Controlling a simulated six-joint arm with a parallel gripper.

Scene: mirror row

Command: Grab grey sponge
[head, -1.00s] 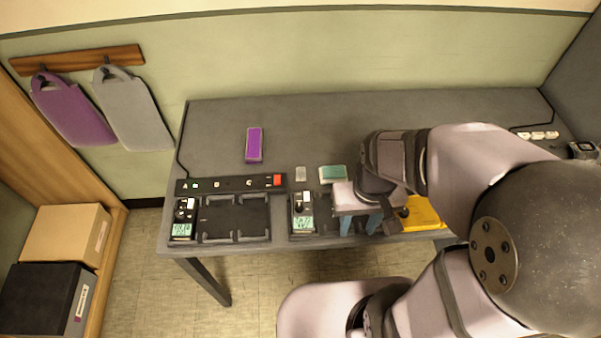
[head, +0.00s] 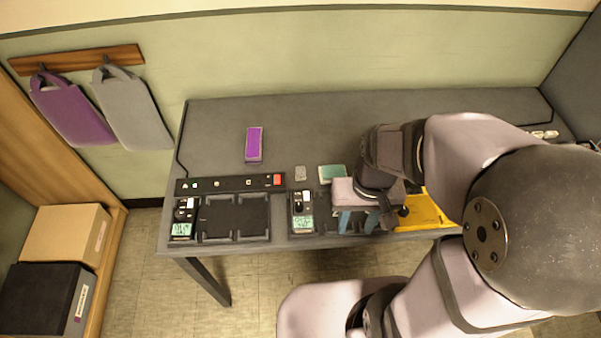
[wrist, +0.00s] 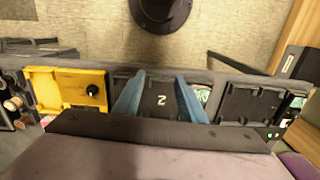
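A small flat grey piece (head: 300,173) lies on the desk behind the middle meter; it may be the grey sponge, but it is too small to be sure. A teal-topped block (head: 332,173) lies just right of it. My gripper (head: 357,221) is at the front of the desk, to the right of and nearer than the grey piece. Its two blue fingers are apart with nothing between them. In the wrist view my gripper (wrist: 161,77) is open above a black bay marked 2 (wrist: 161,100). No sponge can be made out in the wrist view.
A purple box (head: 254,144) stands left of the grey piece. A yellow unit (head: 424,210) is right of my gripper. The back of the desk is largely clear.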

